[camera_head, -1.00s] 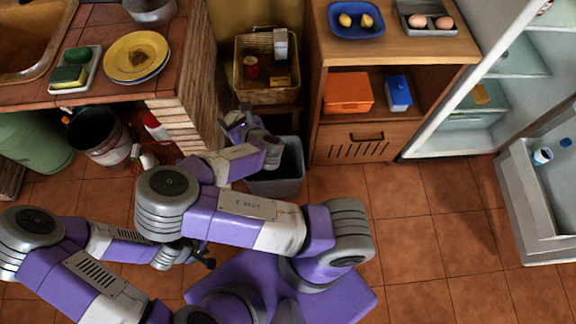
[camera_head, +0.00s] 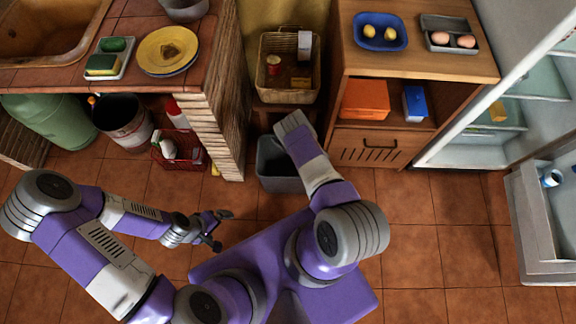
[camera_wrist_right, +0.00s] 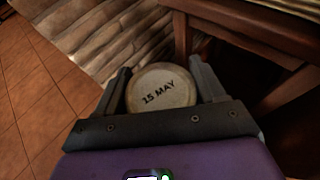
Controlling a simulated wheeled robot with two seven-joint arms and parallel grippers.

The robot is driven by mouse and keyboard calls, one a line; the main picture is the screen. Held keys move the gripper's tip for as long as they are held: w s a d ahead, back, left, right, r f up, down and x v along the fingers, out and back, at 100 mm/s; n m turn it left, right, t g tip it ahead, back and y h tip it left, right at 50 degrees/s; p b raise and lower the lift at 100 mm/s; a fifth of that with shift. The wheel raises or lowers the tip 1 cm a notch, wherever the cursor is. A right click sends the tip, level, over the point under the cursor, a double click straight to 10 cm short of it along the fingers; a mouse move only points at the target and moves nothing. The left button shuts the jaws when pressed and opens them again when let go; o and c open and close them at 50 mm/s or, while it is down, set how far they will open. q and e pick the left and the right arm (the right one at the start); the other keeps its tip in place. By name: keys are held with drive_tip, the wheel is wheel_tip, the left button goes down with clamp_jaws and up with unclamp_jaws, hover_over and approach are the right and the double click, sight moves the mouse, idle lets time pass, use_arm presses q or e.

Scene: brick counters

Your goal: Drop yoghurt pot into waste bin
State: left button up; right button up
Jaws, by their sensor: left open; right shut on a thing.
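My right gripper (camera_wrist_right: 163,82) is shut on a round pot with a pale lid marked "15 MAY" (camera_wrist_right: 160,88), which looks like the yoghurt pot. In the head view my right wrist hides that gripper and the pot. A grey open bin (camera_head: 279,183) stands on the floor in front of the low wooden stand, just below that wrist in the picture. The bin cannot be made out in the right wrist view. My left gripper (camera_head: 221,230) is open and empty over the floor, left of my base.
A bucket (camera_head: 122,122) and a red wire basket with bottles (camera_head: 178,150) stand under the left counter. A brick pillar (camera_head: 222,120) is left of the bin. A wooden cabinet (camera_head: 385,147) and an open fridge (camera_head: 535,215) are at right. Floor at lower right is clear.

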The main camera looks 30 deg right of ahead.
drive_tip(key=shift+s+d+f, duration=0.2)
drive_tip(key=shift+d+f, duration=0.3)
drive_tip(key=shift+d, duration=0.2)
drive_tip(key=shift+f, duration=0.2)
drive_tip(key=shift+h, duration=0.3)
wheel_tip(320, 180, down, 6)
drive_tip(key=b, duration=0.5)
drive_tip(key=shift+d+r, duration=0.1)
drive_tip(key=shift+r, duration=0.1)
drive_tip(key=o, duration=1.2)
drive_tip(key=shift+s, duration=0.1)
